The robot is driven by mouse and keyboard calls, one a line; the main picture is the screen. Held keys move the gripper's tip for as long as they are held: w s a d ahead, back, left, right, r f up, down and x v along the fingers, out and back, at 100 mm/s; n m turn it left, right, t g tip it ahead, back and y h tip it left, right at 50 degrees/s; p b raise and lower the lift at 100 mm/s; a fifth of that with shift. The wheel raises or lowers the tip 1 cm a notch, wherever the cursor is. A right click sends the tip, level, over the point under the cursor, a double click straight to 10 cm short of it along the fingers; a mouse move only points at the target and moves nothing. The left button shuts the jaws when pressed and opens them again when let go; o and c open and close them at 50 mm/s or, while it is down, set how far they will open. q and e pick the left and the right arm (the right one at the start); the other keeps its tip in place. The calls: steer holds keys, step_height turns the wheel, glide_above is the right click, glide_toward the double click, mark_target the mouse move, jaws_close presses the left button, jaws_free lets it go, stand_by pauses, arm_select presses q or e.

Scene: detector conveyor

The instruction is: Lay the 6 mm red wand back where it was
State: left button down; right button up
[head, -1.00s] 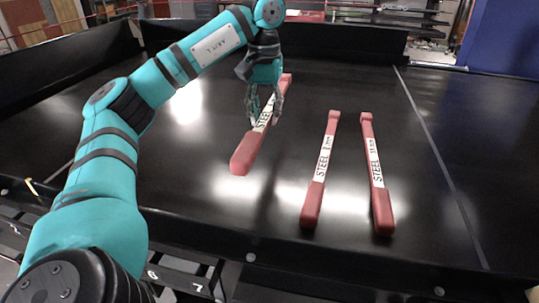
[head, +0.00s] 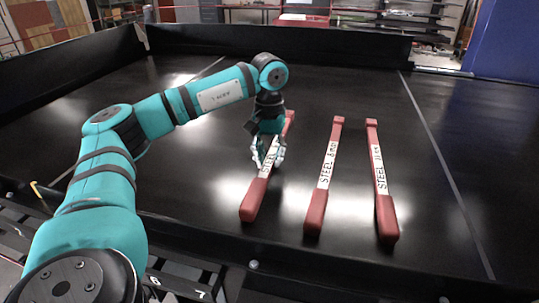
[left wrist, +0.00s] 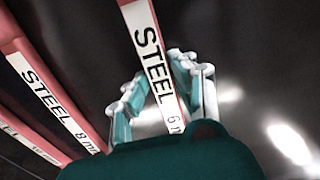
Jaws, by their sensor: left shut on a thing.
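The 6 mm red wand (head: 256,197) has a white label reading STEEL and lies at or just above the black conveyor belt, left of the other two wands. My left gripper (head: 267,160) is shut on it around the labelled middle. In the left wrist view the fingers (left wrist: 163,98) sit on both sides of the label of the 6 mm wand (left wrist: 148,45). Whether the wand touches the belt is hard to tell. My right gripper is not in view.
The 8 mm wand (head: 317,205) and another red wand (head: 385,212) lie to the right, roughly parallel. The black belt (head: 455,230) is clear farther right. Dark raised walls (head: 300,42) bound the far side.

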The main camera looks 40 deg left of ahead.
arm_select(q)
steer(key=c, duration=1.5)
jaws_free()
steer(key=shift+s+d, duration=0.1)
steer(key=o, duration=0.4)
steer(key=shift+o, duration=0.2)
